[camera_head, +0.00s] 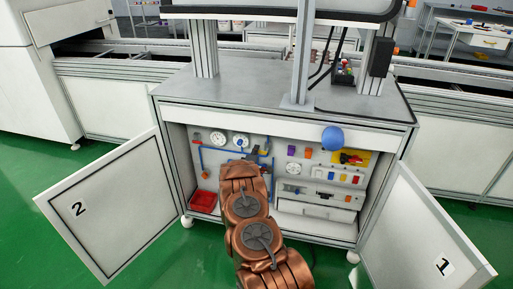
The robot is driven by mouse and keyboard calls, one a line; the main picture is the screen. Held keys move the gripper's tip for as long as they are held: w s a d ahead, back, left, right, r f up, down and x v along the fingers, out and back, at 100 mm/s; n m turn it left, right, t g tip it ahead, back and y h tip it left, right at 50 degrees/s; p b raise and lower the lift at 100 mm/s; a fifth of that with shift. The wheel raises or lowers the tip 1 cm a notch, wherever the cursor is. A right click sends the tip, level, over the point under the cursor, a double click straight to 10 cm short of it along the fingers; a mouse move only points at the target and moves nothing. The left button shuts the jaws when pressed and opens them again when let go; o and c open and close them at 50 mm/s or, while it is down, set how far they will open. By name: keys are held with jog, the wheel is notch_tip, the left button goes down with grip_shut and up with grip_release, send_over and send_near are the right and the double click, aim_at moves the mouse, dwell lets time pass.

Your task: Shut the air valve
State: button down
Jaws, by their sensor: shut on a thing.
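My copper arm (247,207) reaches from the bottom of the view into the open cabinet (287,118). Its wrist (236,171) is in front of the left part of the inner panel. My gripper's fingers are hidden behind the wrist, so what they touch does not show. Blue air pipes (203,157) run along the left part of the panel, below two round white gauges (240,139). Small fittings show at the pipes just above and right of my wrist. I cannot tell which fitting is the air valve, nor how its handle stands; my wrist covers part of the piping.
Cabinet door 2 (110,207) stands open at left, and door 1 (421,232) at right. A red bin (204,201) sits at the cabinet's lower left.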

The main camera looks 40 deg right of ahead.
jog(key=shift+w+a+f+n, duration=0.1)
jog(key=shift+w+f+n, duration=0.05)
jog(key=shift+n, duration=0.35)
jog(key=c, duration=1.4)
grip_release()
jog(key=shift+o, duration=1.3)
jog(key=v, duration=1.2)
